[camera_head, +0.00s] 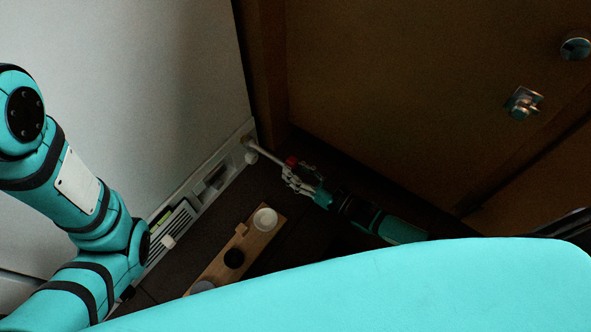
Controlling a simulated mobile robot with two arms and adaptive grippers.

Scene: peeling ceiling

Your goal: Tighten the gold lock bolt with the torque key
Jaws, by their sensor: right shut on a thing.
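My right gripper (297,178) is shut on the torque key (268,154), near a red part at the key's near end. The key's pale grey shaft slants up and left from the fingers to the corner by the wall and the brown door. A small tan-gold spot, perhaps the gold lock bolt (248,142), shows at the shaft's far tip. It is too small and dark to tell whether the key is seated on it or only close to it. My left arm is at the left, but its gripper is out of view.
A light panel (202,188) with slots and fittings runs along the wall's foot. The brown door (400,90) has a metal latch (523,103) at right.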

